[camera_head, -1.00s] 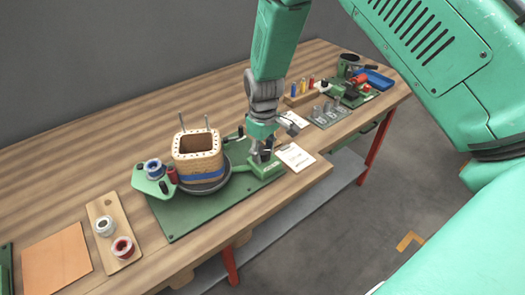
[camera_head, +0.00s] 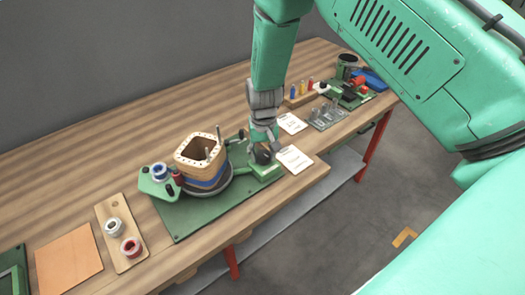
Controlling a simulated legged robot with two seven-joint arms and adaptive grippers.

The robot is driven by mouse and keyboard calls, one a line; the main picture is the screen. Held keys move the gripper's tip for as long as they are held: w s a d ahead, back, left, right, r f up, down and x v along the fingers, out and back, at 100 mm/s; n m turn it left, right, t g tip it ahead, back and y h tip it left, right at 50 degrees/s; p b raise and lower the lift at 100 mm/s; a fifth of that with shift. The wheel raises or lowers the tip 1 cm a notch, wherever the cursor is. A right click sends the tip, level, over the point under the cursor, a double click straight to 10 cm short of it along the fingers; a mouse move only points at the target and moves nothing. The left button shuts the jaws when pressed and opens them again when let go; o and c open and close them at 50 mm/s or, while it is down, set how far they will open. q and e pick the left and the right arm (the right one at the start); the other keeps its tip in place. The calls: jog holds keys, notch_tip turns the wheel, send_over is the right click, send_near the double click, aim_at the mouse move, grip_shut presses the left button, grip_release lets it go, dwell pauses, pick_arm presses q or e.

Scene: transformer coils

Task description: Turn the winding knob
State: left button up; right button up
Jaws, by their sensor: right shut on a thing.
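The winding station's green base plate (camera_head: 190,224) lies on the table and carries a round dark turntable (camera_head: 222,189). A square tan coil form (camera_head: 201,160) with a hole-dotted rim, two upright pins and a blue band stands on it. My right gripper (camera_head: 263,151) points down at the small green block (camera_head: 266,171) on the right of the station. It is shut on the dark winding knob (camera_head: 263,157), which its fingers partly cover. My left gripper is out of view.
Blue (camera_head: 158,170) and red spools sit on a green arm at the station's left. A wooden board (camera_head: 123,247) with two spools and an orange sheet (camera_head: 68,260) lie further left. White cards (camera_head: 294,159), a bottle rack and another fixture stand to the right.

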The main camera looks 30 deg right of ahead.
jog(key=m+p, duration=0.1)
jog(key=m, duration=0.3)
jog(key=shift+r+m, duration=0.1)
jog(key=shift+m, duration=0.2)
jog(key=m+p, duration=0.1)
jog(key=m, duration=0.3)
jog(key=shift+m+p, duration=0.3)
jog(key=m+p, duration=0.1)
jog(key=m, duration=0.4)
jog(key=shift+m, duration=0.5)
jog(key=shift+w+m, duration=0.15)
jog(key=shift+m, duration=0.95)
dwell(0.7)
